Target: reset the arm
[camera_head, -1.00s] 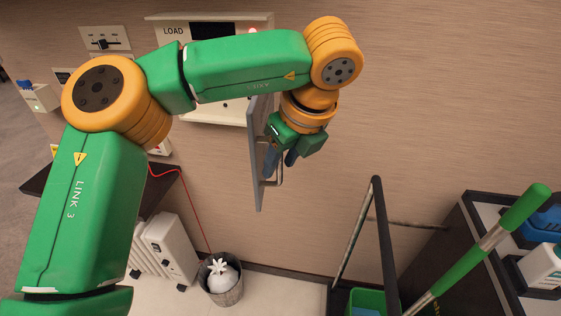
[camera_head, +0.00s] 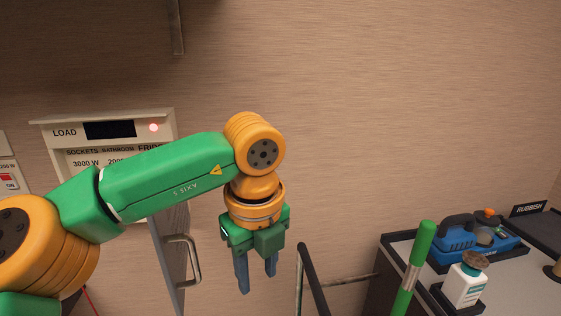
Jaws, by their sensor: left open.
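My left arm comes in from the left in green and orange links. Its gripper (camera_head: 257,284) points down, open, with nothing between its two dark blue-grey fingers. It hangs in front of the wall, to the right of the open grey door (camera_head: 170,250) of the wall panel. The door's metal handle (camera_head: 191,262) shows left of the fingers, apart from them in the picture. My right gripper is not in view.
The load panel (camera_head: 80,129) on the wall has a dark display and a lit red lamp (camera_head: 154,127). At the right, a counter (camera_head: 400,243) holds a white bottle (camera_head: 464,286) and a blue item (camera_head: 455,240). A green-handled pole (camera_head: 415,268) and a dark rail (camera_head: 311,275) stand nearer. The upper right wall is clear.

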